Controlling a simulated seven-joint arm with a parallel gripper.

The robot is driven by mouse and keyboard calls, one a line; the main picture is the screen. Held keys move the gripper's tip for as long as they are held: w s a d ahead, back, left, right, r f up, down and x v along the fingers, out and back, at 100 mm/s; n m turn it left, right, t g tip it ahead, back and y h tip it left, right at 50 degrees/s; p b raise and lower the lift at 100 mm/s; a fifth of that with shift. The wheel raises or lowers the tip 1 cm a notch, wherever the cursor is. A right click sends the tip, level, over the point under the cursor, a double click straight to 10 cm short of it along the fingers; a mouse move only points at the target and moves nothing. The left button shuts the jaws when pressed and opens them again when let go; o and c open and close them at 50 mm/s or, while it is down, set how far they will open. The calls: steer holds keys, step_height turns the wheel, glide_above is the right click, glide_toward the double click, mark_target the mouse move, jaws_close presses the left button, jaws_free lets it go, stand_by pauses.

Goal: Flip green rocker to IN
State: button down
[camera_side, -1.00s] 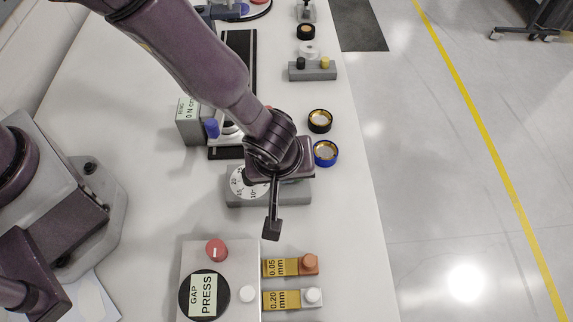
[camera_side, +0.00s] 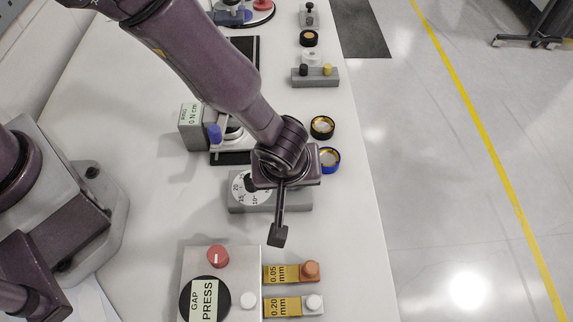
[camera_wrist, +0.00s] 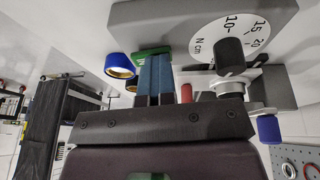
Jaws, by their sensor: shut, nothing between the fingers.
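No part that is clearly the green rocker shows in the side view. In the wrist view a small green piece (camera_wrist: 153,53) shows at the far end of my fingers. I cannot tell whether it is the rocker or whether they touch it. My gripper (camera_side: 279,236) is shut and empty, pointing down in front of the grey dial box (camera_side: 303,201), above the bench. In the wrist view my shut fingers (camera_wrist: 155,78) are beside that dial box, whose white N cm dial (camera_wrist: 205,45) and black knob (camera_wrist: 229,55) are visible.
The gap press (camera_side: 233,261) with its red knob (camera_side: 218,256) stands in front. Gauges marked 0.05 mm (camera_side: 281,273) and 0.20 mm (camera_side: 282,306) lie to its right. A blue ring (camera_side: 329,160) and a black ring (camera_side: 322,127) lie behind. The bench's right side is clear.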

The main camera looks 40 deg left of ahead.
steer(key=a+v, duration=0.2)
steer(key=v, duration=1.1)
steer(key=shift+d+r, duration=0.35)
steer(key=shift+r, duration=0.2)
